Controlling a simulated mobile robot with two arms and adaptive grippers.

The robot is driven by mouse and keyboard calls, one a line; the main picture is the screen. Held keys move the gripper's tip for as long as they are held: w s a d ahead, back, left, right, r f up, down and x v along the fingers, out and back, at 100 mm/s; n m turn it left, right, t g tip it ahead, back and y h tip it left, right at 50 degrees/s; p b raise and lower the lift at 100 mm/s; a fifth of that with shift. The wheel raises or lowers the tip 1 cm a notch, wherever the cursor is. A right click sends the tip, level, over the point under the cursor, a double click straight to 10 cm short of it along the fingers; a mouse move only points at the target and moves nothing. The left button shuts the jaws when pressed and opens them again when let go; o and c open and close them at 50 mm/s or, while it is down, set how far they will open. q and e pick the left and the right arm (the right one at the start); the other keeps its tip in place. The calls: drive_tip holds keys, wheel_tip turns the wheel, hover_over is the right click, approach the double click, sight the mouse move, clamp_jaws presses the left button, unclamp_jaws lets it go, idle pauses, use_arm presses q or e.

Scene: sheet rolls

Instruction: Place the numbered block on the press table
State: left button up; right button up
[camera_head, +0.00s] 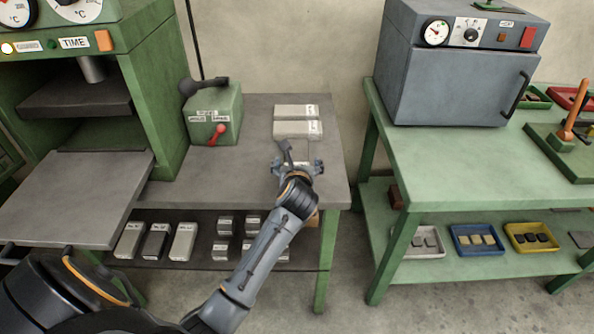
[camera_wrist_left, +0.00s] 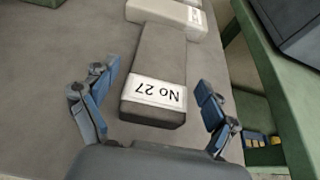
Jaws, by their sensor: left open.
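The numbered block marked No 27 (camera_wrist_left: 158,70) is dark grey with a white label, upside down in the left wrist view. It lies flat on the grey bench top (camera_head: 235,170). My left gripper (camera_head: 298,167) is open, with its two fingers (camera_wrist_left: 150,105) apart on either side of the labelled end. In the head view my gripper and wrist mostly hide this block. The green press (camera_head: 150,100) stands at the left, with a flat grey table plate (camera_head: 75,195) in front of it; the plate is bare. My right gripper is not in view.
Two pale labelled blocks (camera_head: 297,129) lie behind my gripper; one shows beyond No 27 in the wrist view (camera_wrist_left: 168,14). A green control box with a red lever (camera_head: 213,115) stands on the bench. Several blocks (camera_head: 183,242) sit on the shelf below. A green table (camera_head: 450,150) carries an oven (camera_head: 455,85).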

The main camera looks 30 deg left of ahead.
use_arm(q)
drive_tip(key=v, duration=0.8)
drive_tip(key=shift+s+d+r, duration=0.15)
drive_tip(key=shift+s+d, duration=0.1)
drive_tip(key=shift+s, duration=0.05)
drive_tip(key=shift+s+r, duration=0.1)
drive_tip(key=shift+s, duration=0.05)
